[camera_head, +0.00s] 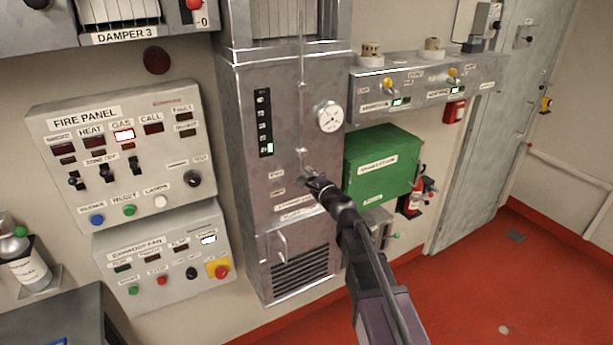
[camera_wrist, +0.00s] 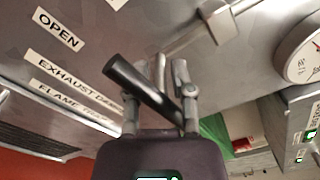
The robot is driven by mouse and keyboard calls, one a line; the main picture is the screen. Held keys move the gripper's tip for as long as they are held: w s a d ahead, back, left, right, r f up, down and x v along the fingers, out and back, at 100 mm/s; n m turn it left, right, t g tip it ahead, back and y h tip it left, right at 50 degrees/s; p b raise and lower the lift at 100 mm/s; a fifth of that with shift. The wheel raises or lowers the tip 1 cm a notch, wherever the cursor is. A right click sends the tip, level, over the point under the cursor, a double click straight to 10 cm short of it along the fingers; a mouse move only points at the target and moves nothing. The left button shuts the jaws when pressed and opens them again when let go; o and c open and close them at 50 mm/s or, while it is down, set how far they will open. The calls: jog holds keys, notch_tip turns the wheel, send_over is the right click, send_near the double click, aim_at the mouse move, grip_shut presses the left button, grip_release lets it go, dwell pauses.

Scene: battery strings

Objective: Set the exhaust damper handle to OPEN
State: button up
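The exhaust damper handle (camera_wrist: 140,86) is a black round bar in the wrist view, running diagonally across the space in front of my gripper. The labels OPEN (camera_wrist: 59,29) and EXHAUST DAMPER (camera_wrist: 75,80) are on the grey metal panel to its left. My gripper (camera_wrist: 158,92) is at the handle, its two fingers apart, with the bar crossing between and in front of them. I cannot tell whether the fingers press on it. In the head view my gripper (camera_head: 318,183) is at the lower part of the grey cabinet (camera_head: 238,130); my gripper largely hides the handle there.
A round gauge (camera_head: 330,116) and a thin vertical rod (camera_head: 303,60) are on the cabinet above my gripper. The fire panel (camera_head: 60,110) is to the left. Red floor (camera_head: 480,290) is open at the right.

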grip_shut()
notch_tip(320, 180, down, 7)
jog(key=b, duration=0.7)
jog(key=shift+s, duration=0.15)
jog(key=shift+o, duration=2.4)
grip_release()
jog(key=shift+f+b, duration=0.1)
jog(key=shift+b, duration=0.2)
jog(key=shift+o, duration=0.3)
jog(key=shift+s, duration=0.1)
